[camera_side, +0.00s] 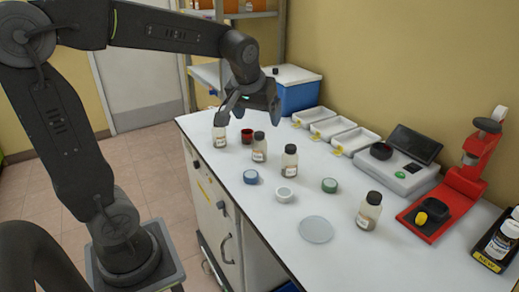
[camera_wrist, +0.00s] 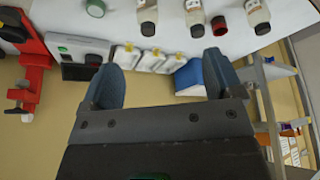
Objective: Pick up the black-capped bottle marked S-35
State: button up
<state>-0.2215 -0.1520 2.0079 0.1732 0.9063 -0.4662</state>
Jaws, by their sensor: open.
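Several black-capped bottles with pale labels stand upright on the white bench: one near the middle (camera_side: 259,150), one right of it (camera_side: 289,164), one nearer the front (camera_side: 368,214). A labelled bottle (camera_side: 219,138) stands at the far left. No label is readable, so I cannot tell which is S-35. My gripper (camera_side: 249,110) is open and empty, above the far left part of the bench. In the wrist view my gripper (camera_wrist: 160,82) has its fingers apart with nothing between. Capped bottles (camera_wrist: 257,12) show along that view's top edge.
A red cup (camera_side: 247,136) stands among the bottles. Blue (camera_side: 251,177), white (camera_side: 284,195) and green (camera_side: 329,186) round lids and a clear disc (camera_side: 316,230) lie in front. White trays (camera_side: 355,141), a scale (camera_side: 398,170) and a red device (camera_side: 455,200) line the back.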

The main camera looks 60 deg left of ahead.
aim_at(260, 133)
jog(key=w+a+f+n+g+y, duration=0.1)
jog(key=w+a+f+n, duration=0.2)
jog(key=w+a, duration=0.25)
jog(key=w+a+f+n+g, duration=0.1)
jog(key=w+a+f+n, duration=0.2)
jog(key=a, duration=0.4)
jog(key=shift+m, duration=0.3)
jog(key=x, duration=0.5)
jog(key=w+x, duration=0.1)
jog(key=x, duration=0.2)
jog(key=shift+a, duration=0.3)
jog(key=shift+s+x, duration=0.2)
jog(key=shift+x, duration=2.75)
jog(key=shift+c, duration=0.2)
jog(key=c, duration=1)
